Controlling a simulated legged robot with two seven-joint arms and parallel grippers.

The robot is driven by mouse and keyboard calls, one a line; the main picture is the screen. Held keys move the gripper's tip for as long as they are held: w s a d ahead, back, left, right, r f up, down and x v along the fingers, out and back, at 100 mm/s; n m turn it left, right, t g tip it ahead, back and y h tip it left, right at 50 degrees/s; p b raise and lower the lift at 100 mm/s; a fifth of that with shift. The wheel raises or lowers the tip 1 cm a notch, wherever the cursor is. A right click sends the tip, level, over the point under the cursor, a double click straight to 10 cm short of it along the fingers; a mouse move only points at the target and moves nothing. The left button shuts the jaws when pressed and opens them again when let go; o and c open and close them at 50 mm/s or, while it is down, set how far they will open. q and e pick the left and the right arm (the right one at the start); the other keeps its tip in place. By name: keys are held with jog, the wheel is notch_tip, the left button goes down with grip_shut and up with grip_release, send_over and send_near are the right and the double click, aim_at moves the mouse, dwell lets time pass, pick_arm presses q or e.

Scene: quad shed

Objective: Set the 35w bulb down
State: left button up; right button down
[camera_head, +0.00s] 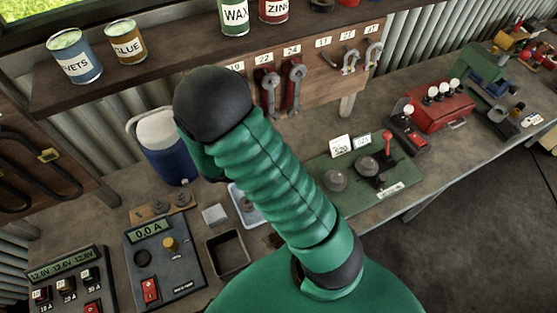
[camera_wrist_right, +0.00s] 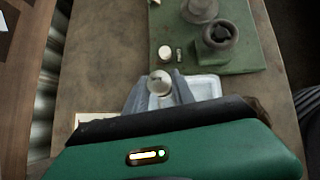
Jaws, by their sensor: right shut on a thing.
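In the right wrist view my right gripper (camera_wrist_right: 160,92) is shut on a pale round bulb (camera_wrist_right: 160,82), whose rounded end shows between the two grey fingers. Its wattage marking cannot be read. A shallow white tray (camera_wrist_right: 207,87) lies just right of and behind the fingers; I cannot tell how high the bulb is above it or the bench. In the head view part of this tray (camera_head: 235,192) shows beside my green arm, which hides the right gripper and the held bulb. Other white bulbs (camera_head: 442,90) stand on a red box (camera_head: 440,112) at the right. My left gripper is not in view.
A green board (camera_head: 400,185) with round grey fittings and a red lever (camera_head: 388,143) lies right of my arm. A dark open bin (camera_head: 228,252), a meter box (camera_head: 165,262) and a blue-white jug (camera_head: 165,150) stand left. A can shelf (camera_head: 180,62) overhangs the back.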

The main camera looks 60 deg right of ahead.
jog(key=w+d, duration=0.1)
jog(key=d, duration=0.2)
jog(key=w+d+p, duration=0.1)
jog(key=d, duration=0.2)
jog(key=w+d+p, duration=0.1)
jog(key=d, duration=0.2)
jog(key=shift+w+d+f, duration=0.1)
jog(key=shift+w+f, duration=0.15)
jog(key=shift+f, duration=0.1)
jog(key=f, duration=0.3)
jog(key=shift+a, duration=0.35)
jog(key=shift+w+f, duration=0.1)
jog(key=shift+f, duration=0.2)
jog(key=shift+d+f, duration=0.15)
jog(key=c, duration=1.1)
grip_release()
jog(key=shift+d, duration=0.15)
jog(key=shift+o, duration=0.2)
